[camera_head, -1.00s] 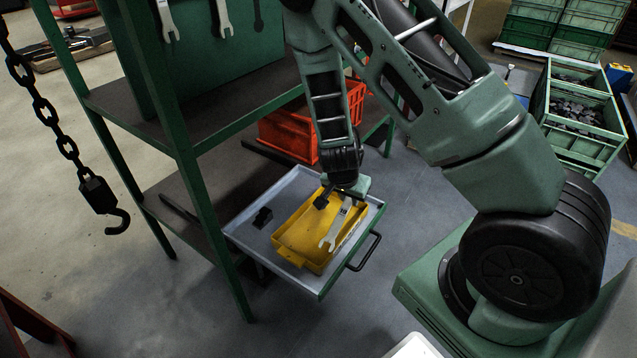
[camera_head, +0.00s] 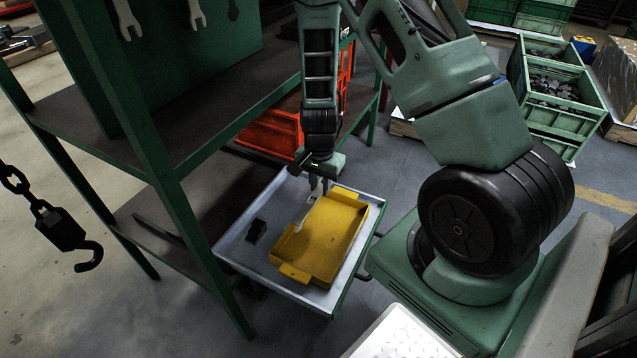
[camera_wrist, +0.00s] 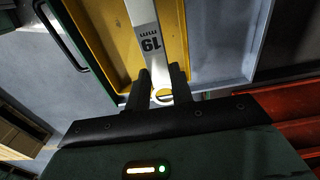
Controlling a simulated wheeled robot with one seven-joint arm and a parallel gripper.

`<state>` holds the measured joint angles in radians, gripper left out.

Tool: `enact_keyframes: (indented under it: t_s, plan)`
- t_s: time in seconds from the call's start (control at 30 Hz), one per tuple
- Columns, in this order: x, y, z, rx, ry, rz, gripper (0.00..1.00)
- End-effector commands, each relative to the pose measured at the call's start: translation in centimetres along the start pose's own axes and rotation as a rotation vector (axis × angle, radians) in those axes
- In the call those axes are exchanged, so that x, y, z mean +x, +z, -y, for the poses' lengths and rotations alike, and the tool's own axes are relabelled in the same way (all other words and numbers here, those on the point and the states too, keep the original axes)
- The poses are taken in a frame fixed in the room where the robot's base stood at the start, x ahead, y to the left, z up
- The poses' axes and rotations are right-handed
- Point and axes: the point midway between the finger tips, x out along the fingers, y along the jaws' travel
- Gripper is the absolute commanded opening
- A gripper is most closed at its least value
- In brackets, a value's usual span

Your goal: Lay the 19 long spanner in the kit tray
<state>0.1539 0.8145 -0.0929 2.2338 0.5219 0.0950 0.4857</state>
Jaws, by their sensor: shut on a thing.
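The spanner (camera_head: 305,214), pale metal and marked 19 mm, hangs from my gripper (camera_head: 318,187). In the head view its open end lies across the left wall of the yellow kit tray (camera_head: 293,272). In the wrist view the spanner (camera_wrist: 147,38) runs up over the yellow tray (camera_wrist: 95,40), and my gripper (camera_wrist: 160,88) is shut on it near its ring end. Whether the spanner touches the tray wall or hovers above it I cannot tell. The tray's visible floor is bare.
The yellow tray stands in a pale grey drawer (camera_head: 235,248) pulled out from a green rack (camera_head: 165,180). A small black block (camera_head: 256,230) lies left of the tray. An orange crate (camera_head: 270,137) is behind. A chain hook (camera_head: 75,240) hangs at left.

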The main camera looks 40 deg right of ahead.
Motion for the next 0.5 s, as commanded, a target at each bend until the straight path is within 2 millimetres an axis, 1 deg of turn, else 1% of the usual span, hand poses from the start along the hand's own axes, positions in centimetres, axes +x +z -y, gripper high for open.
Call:
enact_keyframes:
  t_s: [0.13,0.5]
  plan:
    - [-0.4,0.0,0.0,0.001,0.001,-0.001,0.00]
    - [3.5,0.1,0.0,0.001,0.001,-0.001,0.00]
